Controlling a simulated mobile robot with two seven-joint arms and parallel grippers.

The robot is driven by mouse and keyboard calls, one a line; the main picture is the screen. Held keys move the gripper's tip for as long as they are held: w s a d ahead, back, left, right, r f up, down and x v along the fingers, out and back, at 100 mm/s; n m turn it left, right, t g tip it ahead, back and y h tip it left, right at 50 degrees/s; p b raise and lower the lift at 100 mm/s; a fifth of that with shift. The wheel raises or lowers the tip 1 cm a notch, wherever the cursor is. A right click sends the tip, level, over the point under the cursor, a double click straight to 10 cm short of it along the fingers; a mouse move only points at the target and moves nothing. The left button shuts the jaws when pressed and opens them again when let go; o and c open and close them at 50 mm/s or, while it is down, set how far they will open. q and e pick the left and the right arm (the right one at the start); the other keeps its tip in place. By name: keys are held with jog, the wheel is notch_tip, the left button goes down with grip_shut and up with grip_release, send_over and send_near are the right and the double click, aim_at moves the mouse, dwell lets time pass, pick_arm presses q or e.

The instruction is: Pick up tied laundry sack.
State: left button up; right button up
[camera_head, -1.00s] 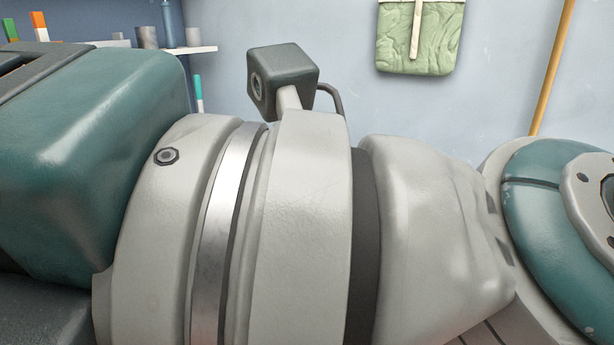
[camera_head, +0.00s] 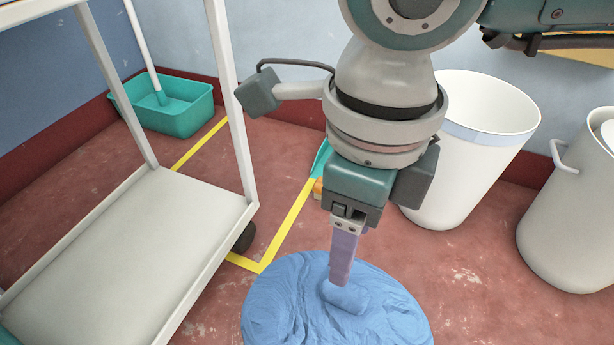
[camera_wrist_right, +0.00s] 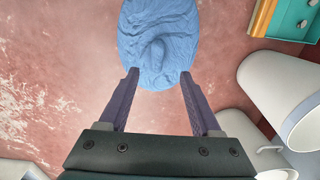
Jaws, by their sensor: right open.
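The tied laundry sack is a blue, wrinkled, rounded bundle (camera_head: 290,305) on the floor at the bottom of the head view. A short tied knot (camera_head: 346,297) stands up from its top. My right gripper (camera_head: 338,282) points down over the sack, its purple fingers beside or just above the knot. In the right wrist view the sack (camera_wrist_right: 150,22) is at the top centre. There my right gripper (camera_wrist_right: 159,75) is open, with nothing held between its fingers; the knot (camera_wrist_right: 156,52) lies ahead, roughly between the tips. My left gripper is not in view.
A white shelf cart (camera_head: 130,245) stands at the left. A teal bucket (camera_head: 185,115) is behind it. A white bin (camera_head: 455,175) and a pale handled container (camera_head: 565,225) stand at the right. Yellow tape (camera_head: 285,225) marks the red floor.

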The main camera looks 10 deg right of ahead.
aim_at(347, 287)
jog(key=f+b, duration=0.2)
jog(key=f, duration=0.1)
jog(key=f+b, duration=0.1)
jog(key=f, duration=0.1)
jog(key=shift+s+a, duration=0.1)
jog(key=shift+s, duration=0.3)
notch_tip(347, 287, down, 5)
jog(key=b, duration=0.4)
jog(key=shift+b, duration=0.35)
grip_shut()
jog(key=shift+w+r, duration=0.15)
